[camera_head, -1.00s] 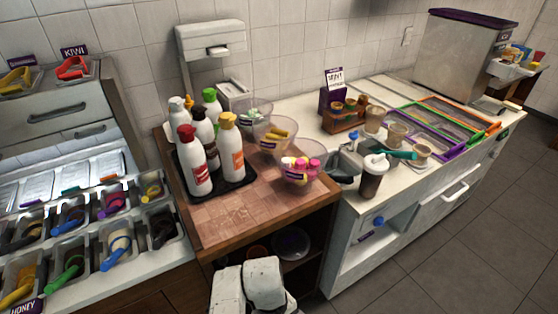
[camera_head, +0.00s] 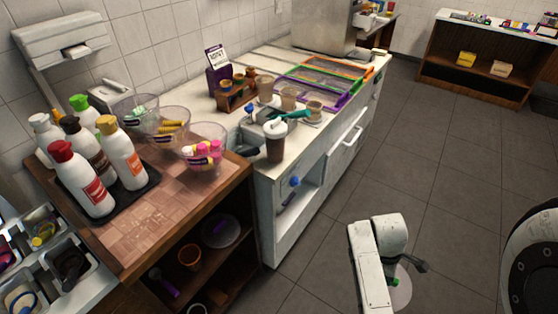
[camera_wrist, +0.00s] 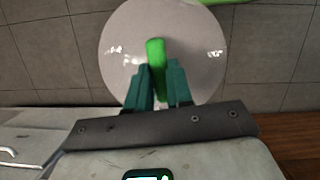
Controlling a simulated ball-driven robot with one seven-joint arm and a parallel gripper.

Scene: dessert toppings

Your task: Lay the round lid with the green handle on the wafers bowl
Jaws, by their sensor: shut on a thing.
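The round lid (camera_wrist: 115,48) is a pale, translucent disc with a green handle (camera_wrist: 156,66). My gripper (camera_wrist: 160,85) is shut on that handle in the wrist view. In the head view the lid (camera_head: 401,293) shows partly behind my arm, held over the floor to the right of the counters. Three clear bowls stand on the wooden counter. The middle bowl (camera_head: 168,140) holds yellow-brown sticks that look like wafers; its label is too small to read. My gripper is well away from it, to the lower right.
A bowl with pink pieces (camera_head: 203,165) stands close in front of the middle bowl, and a bowl with pale green pieces (camera_head: 135,116) behind it. Several sauce bottles (camera_head: 83,180) stand left on a black tray. A cup (camera_head: 275,145) stands on the white counter. The floor (camera_head: 330,245) around my arm is clear.

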